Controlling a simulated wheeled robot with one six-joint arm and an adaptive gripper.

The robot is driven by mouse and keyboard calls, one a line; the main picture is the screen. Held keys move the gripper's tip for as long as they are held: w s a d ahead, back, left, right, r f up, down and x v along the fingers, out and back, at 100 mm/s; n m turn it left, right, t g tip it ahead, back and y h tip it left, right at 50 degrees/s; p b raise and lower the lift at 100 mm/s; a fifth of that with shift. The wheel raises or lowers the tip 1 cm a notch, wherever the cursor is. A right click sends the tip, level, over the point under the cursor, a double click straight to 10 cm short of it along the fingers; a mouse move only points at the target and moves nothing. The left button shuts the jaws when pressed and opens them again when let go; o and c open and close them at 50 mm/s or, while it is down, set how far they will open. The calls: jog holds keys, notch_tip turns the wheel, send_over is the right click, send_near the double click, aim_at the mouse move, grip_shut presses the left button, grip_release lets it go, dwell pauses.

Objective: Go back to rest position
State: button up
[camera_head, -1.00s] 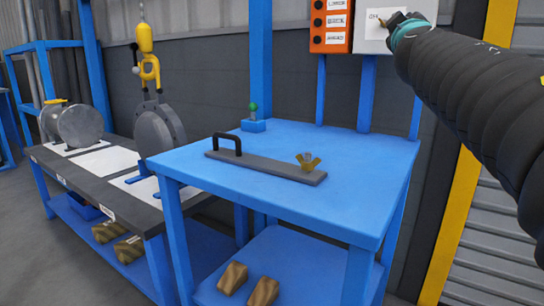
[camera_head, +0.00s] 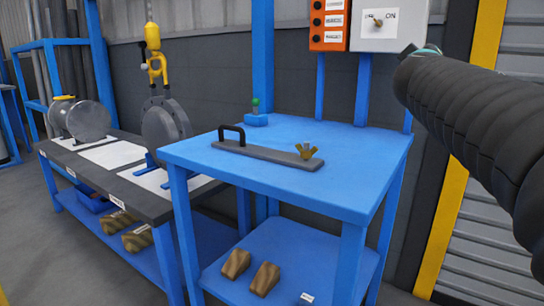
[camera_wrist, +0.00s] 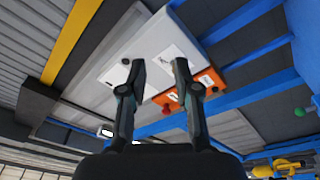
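My arm, in a ribbed black sleeve, enters from the right in the head view, with a bit of teal at its far end; the fingers are hidden there. In the wrist view my gripper (camera_wrist: 157,80) has its two dark fingers apart, with nothing between them. Beyond the fingers is a white switch box (camera_wrist: 122,62), with an orange button box (camera_wrist: 211,77) beside it. In the head view the white switch box (camera_head: 408,36) has a toggle switch (camera_head: 377,22) by an "ON" label. My arm's end is below and right of the switch, apart from it.
A blue table (camera_head: 360,165) holds a grey bar (camera_head: 262,155) with a black handle and a brass wing nut (camera_head: 306,151). Left is a dark bench (camera_head: 150,208) with a flanged shell (camera_head: 88,120) and a flange disc (camera_head: 166,128) under a yellow hoist hook (camera_head: 157,68). A yellow post (camera_head: 445,225) stands right.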

jog(key=s+f+m+g+y, duration=0.1)
jog(key=s+f+g, duration=0.25)
jog(key=f, duration=0.45)
jog(key=s+a+f+m+g+y+p, duration=0.15)
jog(key=s+f, duration=0.25)
jog(key=f, duration=0.4)
jog(key=s+f+m+g+b, duration=0.1)
jog(key=s+f+g, duration=0.2)
jog(key=f, duration=0.4)
jog(key=s+a+f+g+y+p, duration=0.1)
jog(key=s+a+f+y, duration=0.2)
jog(key=s+a+f, duration=0.4)
jog(key=s+a+f+g+y+p, duration=0.2)
jog(key=s+a+f+y, duration=0.2)
jog(key=s+a+f, duration=0.3)
jog(key=s+f, duration=0.1)
jog(key=s, duration=0.3)
jog(key=shift+s+f, duration=0.15)
jog(key=shift+s, duration=0.2)
jog(key=shift+m, duration=0.25)
